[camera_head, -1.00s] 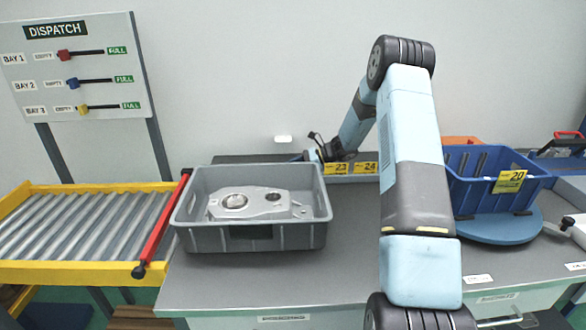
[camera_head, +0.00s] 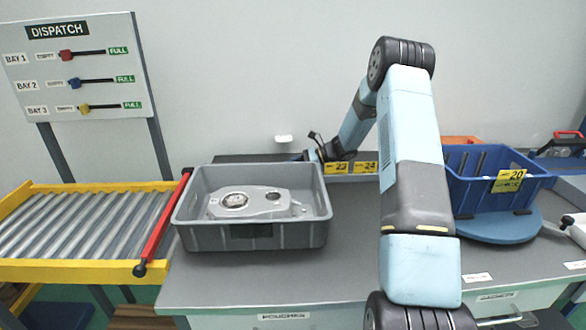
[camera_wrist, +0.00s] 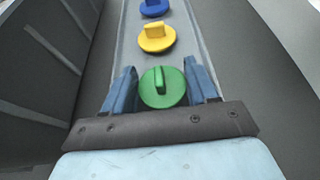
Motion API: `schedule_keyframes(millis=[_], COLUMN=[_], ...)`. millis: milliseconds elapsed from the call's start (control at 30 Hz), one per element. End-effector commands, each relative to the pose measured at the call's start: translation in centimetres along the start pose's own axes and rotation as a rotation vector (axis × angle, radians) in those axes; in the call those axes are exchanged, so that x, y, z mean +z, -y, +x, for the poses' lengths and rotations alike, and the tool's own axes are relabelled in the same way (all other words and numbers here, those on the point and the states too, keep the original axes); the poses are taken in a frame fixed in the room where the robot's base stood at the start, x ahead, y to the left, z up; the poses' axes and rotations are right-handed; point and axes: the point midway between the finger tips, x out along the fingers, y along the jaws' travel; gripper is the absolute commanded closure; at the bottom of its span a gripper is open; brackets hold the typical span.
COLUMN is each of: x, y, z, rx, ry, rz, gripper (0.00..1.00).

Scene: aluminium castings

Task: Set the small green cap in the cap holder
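The small green cap (camera_wrist: 150,99), a round disc with a raised grip bar, lies in a pale grey channel (camera_wrist: 112,72) in the wrist view. My gripper (camera_wrist: 161,66) has its two blue fingers spread, one on each side of the cap. The fingers stand well apart from the grip bar; whether they touch the disc's rim I cannot tell. In the head view my gripper is at the back of the bench, mostly hidden, and the green cap does not show. I cannot make out which thing is the cap holder.
A yellow cap (camera_wrist: 157,44) and a blue cap (camera_wrist: 154,9) lie in line beyond the green one. A grey tote (camera_head: 287,236) with an aluminium casting (camera_head: 262,205) stands on the bench. A blue crate (camera_head: 470,197) sits on a round blue turntable (camera_head: 490,231) at right.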

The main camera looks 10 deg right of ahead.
Motion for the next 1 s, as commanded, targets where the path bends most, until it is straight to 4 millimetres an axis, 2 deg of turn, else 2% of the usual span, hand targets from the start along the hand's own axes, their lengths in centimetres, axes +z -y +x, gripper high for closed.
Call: schedule_keyframes(millis=[33, 267, 700, 900, 1000], x=[-1.6, -0.5, 0.1, 0.2, 0.2], y=[-0.7, -0.6, -0.3, -0.2, -0.2], z=[0.4, -0.2, -8.7, -11.4, -12.1], rx=[0.011, 0.008, 0.000, 0.001, 0.001], ry=[-0.017, -0.018, -0.010, -0.008, -0.009], rz=[0.017, 0.015, 0.011, 0.012, 0.011], gripper=[0.33, 0.33, 0.33, 0.33, 0.33])
